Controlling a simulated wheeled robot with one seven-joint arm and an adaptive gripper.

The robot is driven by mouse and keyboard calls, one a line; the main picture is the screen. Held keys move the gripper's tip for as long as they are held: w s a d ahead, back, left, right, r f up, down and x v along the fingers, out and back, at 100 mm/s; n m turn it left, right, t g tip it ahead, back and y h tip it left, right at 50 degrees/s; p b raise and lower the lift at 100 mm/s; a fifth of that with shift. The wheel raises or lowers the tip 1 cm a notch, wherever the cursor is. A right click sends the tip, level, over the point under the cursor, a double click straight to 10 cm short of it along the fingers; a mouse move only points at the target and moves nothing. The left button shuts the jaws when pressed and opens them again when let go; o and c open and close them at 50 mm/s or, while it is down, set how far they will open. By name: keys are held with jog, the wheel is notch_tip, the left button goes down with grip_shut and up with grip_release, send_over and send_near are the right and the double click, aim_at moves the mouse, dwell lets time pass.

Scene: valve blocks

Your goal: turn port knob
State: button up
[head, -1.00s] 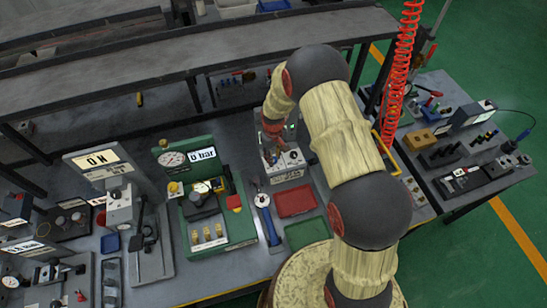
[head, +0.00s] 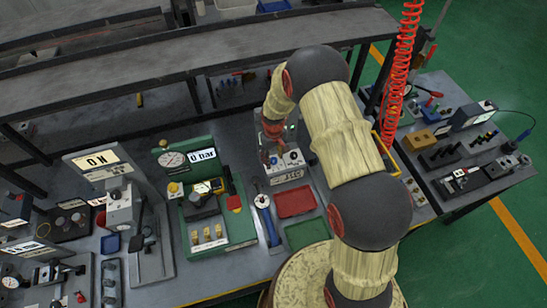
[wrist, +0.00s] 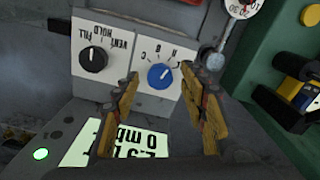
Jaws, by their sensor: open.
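A blue round knob (wrist: 160,76) with a white pointer mark sits on a white plate with letters around it in the wrist view, lettering upside down. A black knob (wrist: 94,59) marked FILL, HOLD and VENT is on the plate to its left. My gripper (wrist: 160,73) is open, one yellowish finger on each side of the blue knob in the picture. I cannot tell whether either finger touches it. In the head view, my gripper (head: 272,132) is over the back of the small grey panel unit (head: 288,176); the knobs are small there.
A lit display (wrist: 125,145) lies beside the knobs, with a green lamp (wrist: 40,154). A green unit (head: 215,215) with a gauge stands left of the panel. A blue wrench-like tool (head: 267,220), a red tray (head: 295,203) and a green tray (head: 306,233) lie nearby.

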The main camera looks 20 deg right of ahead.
aim_at(274, 160)
notch_tip(274, 160, up, 12)
dwell(0.5)
dwell(0.3)
jog(key=shift+s+f, duration=0.1)
